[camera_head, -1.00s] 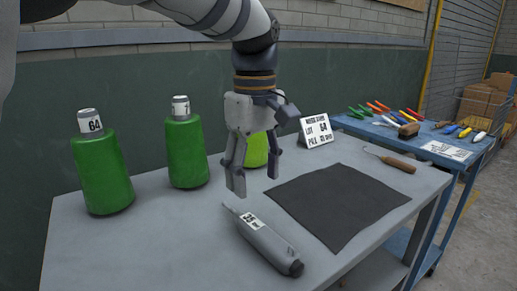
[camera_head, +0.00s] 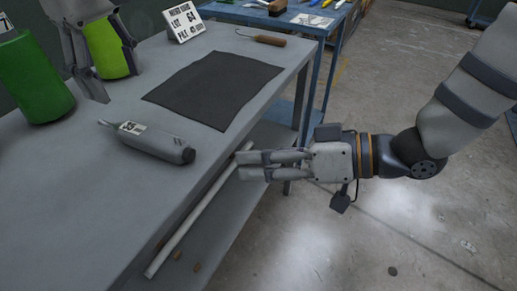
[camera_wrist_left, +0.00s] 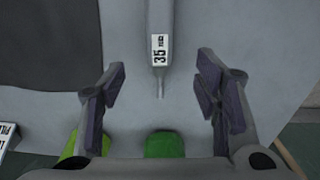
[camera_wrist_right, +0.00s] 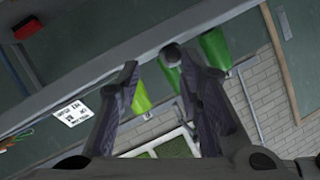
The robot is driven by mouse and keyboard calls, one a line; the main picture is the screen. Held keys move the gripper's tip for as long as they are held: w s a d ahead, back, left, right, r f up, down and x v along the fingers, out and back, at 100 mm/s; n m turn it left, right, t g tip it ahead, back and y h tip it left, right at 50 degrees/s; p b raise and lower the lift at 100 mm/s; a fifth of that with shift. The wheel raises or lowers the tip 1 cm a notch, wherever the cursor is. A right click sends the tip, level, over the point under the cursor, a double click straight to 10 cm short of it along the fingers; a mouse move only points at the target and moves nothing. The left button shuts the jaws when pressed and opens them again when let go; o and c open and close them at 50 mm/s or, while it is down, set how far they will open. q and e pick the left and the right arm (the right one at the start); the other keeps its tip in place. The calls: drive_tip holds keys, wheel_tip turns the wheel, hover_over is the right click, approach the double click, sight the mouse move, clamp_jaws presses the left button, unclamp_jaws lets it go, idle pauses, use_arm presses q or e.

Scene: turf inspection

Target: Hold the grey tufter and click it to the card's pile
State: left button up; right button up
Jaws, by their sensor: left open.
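The grey tufter (camera_head: 150,142) lies on the grey table, its white label facing up. In the left wrist view the tufter (camera_wrist_left: 160,20) has a label reading 35. The white card (camera_head: 184,21) stands at the back of the table; it also shows in the right wrist view (camera_wrist_right: 72,113). Its pile figure is too small to read surely. My left gripper (camera_head: 118,85) is open and empty, above the table behind the tufter; the tufter's thin end lies beyond its fingers. My right gripper (camera_head: 242,166) is empty with fingers apart, off the table's front edge, right of the tufter.
A dark mat (camera_head: 213,88) lies right of the tufter. A wooden-handled hook tool (camera_head: 268,40) lies behind it. A blue bench (camera_head: 308,22) with several tools is beyond. The table's front left is clear.

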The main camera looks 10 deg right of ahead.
sight(138, 129)
use_arm(q)
wheel_tip(138, 129, down, 12)
drive_tip(key=shift+f, duration=0.1)
clamp_jaws()
use_arm(e)
drive_tip(key=shift+s+a+r+n+y, duration=0.1)
drive_tip(key=shift+a+r+n+y, duration=0.1)
drive_tip(key=shift+r, duration=0.35)
drive_tip(key=shift+a+r+n+y, duration=0.1)
drive_tip(key=shift+r+n+y, duration=0.1)
drive_tip(key=shift+r, duration=0.3)
drive_tip(key=shift+s+d+f, duration=0.1)
drive_tip(key=c, duration=0.4)
drive_tip(key=s+m, duration=0.1)
drive_tip(key=m, duration=0.1)
drive_tip(key=s+f+m, duration=0.1)
drive_tip(key=m, duration=0.1)
drive_tip(key=s+d+m+t+y, duration=0.1)
drive_tip(key=m, duration=0.2)
drive_tip(key=shift+f, duration=0.35)
clamp_jaws()
drive_tip(key=m+t, duration=0.1)
drive_tip(key=m, duration=0.1)
drive_tip(key=s+d+m+t, duration=0.1)
drive_tip(key=m, duration=0.2)
drive_tip(key=s+d+f+m+t, duration=0.1)
drive_tip(key=m, duration=0.2)
drive_tip(key=shift+d, duration=0.25)
